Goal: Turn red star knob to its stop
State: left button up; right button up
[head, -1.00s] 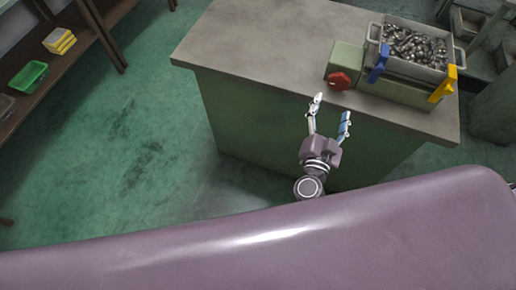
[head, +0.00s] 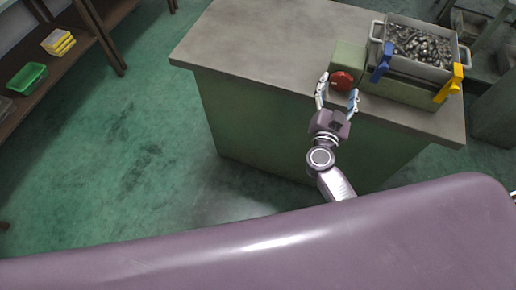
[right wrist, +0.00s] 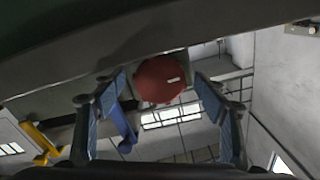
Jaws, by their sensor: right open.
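The red star knob (head: 342,81) sits on the front face of a green box (head: 347,58) near the bench's front edge. It also shows in the right wrist view (right wrist: 160,79), with a pale mark on its face. My right gripper (head: 338,86) is open, with one finger on each side of the knob in the head view. In the right wrist view the gripper's fingers (right wrist: 165,105) stand apart to the left and right of the knob, and I see no clear contact. My left gripper is not in view.
A grey bin of metal parts (head: 422,49) stands right of the green box, with a blue lever (head: 383,62) and a yellow lever (head: 449,84) at its front. The bench top (head: 255,45) is clear on the left. Shelves (head: 85,35) stand far left.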

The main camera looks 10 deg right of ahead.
jog(key=shift+s+n+b, duration=0.1)
jog(key=shift+n+b, duration=0.65)
jog(key=shift+n, duration=0.45)
jog(key=n+b, duration=0.2)
jog(key=shift+f+n+b, duration=0.15)
jog(key=shift+n+b, duration=0.2)
jog(key=shift+n, duration=0.05)
jog(key=v, duration=0.8)
jog(key=w+a+n+t+y, duration=0.4)
jog(key=a+n+y, duration=0.6)
jog(key=a+n, duration=0.3)
jog(key=s+a+f+n+g+y, duration=0.2)
jog(key=a+f+n+g, duration=0.1)
jog(key=f, duration=0.5)
jog(key=s+a+f+n+g+y, duration=0.2)
jog(key=a+f+n+g+y, duration=0.1)
jog(key=a+f+n, duration=0.2)
jog(key=shift+a+f+n+g, duration=0.4)
jog(key=shift+f+n, duration=0.2)
jog(key=shift+f, duration=0.8)
